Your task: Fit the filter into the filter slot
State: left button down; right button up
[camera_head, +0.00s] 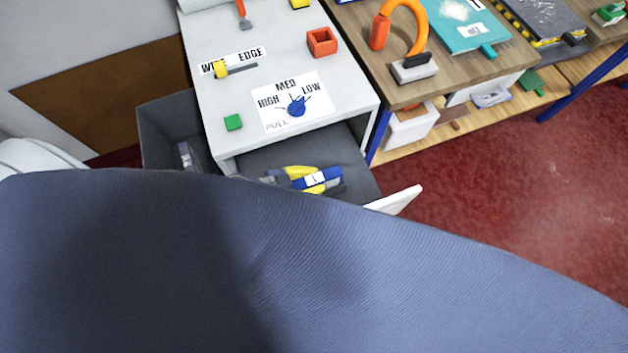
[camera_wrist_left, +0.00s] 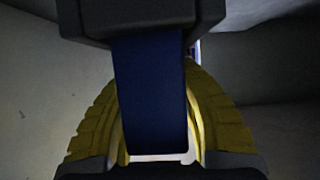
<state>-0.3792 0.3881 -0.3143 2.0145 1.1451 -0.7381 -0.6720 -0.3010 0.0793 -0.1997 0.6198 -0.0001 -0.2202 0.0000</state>
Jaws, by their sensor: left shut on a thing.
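My left gripper (camera_head: 296,177) shows beside the white machine (camera_head: 215,118), above a dark grey surface. Its yellow fingers flank a blue part with a white "L" label. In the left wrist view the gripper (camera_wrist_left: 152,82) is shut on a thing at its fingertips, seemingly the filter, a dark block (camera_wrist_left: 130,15). A blue strip runs between the fingers. I cannot make out the filter slot, or whether the block touches it. My right gripper is not in view.
A large blue-grey surface (camera_head: 200,270) hides the lower half of the head view. A dark grey bin (camera_head: 155,130) stands left of the machine. A white panel edge (camera_head: 397,201) juts out at right. A wooden bench with tools is at upper right.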

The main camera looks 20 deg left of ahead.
pick_arm(q)
jog(key=shift+f, duration=0.1)
jog(key=c, duration=1.1)
grip_release()
jog(key=shift+v, duration=2.8)
